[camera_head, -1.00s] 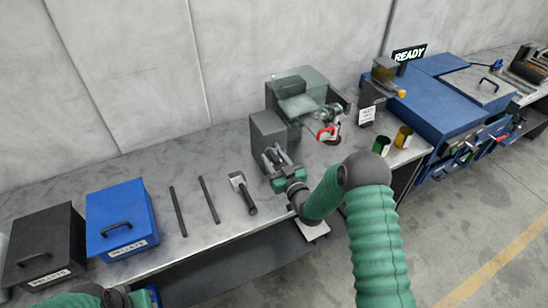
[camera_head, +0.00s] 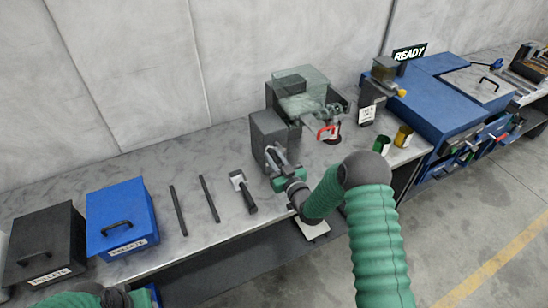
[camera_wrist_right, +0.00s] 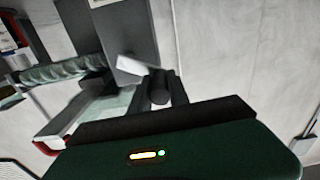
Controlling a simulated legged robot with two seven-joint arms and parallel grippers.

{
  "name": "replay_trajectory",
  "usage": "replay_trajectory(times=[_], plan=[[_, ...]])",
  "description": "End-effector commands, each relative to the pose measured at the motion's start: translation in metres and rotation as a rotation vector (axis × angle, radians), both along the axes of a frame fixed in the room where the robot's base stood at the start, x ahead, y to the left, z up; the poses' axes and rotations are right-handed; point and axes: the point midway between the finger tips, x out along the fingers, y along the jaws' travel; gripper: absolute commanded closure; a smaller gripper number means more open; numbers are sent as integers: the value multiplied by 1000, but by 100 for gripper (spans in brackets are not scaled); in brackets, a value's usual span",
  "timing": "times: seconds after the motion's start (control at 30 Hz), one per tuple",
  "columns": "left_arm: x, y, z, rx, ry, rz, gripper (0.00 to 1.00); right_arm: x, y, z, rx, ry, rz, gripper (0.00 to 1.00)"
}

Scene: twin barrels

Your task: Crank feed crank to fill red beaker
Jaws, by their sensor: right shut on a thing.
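My right gripper (camera_head: 273,158) is at the front of a grey box (camera_head: 267,129) on the bench, beside the grey-green machine (camera_head: 303,82). It is shut on the dark crank handle (camera_wrist_right: 159,88), which shows between its fingers in the right wrist view. The crank's arm is mostly hidden. A dark red beaker (camera_head: 334,138) stands at the machine's right end, partly behind a red handle (camera_head: 325,132); its contents cannot be seen. Only part of my left arm shows at the bottom left, and its gripper is out of view.
A green beaker (camera_head: 381,146) and a yellow beaker (camera_head: 403,136) stand to the right. A blue box (camera_head: 122,215), a black box (camera_head: 42,243), two dark rods and a scraper-like tool (camera_head: 243,191) lie left. A READY sign (camera_head: 409,53) is behind.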

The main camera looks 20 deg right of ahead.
Motion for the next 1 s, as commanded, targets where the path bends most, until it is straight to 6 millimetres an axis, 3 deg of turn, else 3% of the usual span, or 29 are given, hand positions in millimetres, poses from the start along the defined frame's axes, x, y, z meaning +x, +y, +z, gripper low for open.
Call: replay_trajectory(times=[0.77, 1.0], plan=[[0, 0, 0, 0, 0, 0, 64, 0, -1, 0, -2, -1, -3, 100], [0, 0, -10, 0, 0, 0, 64, 0, 0, -4, -50, -6, -3, 100]])
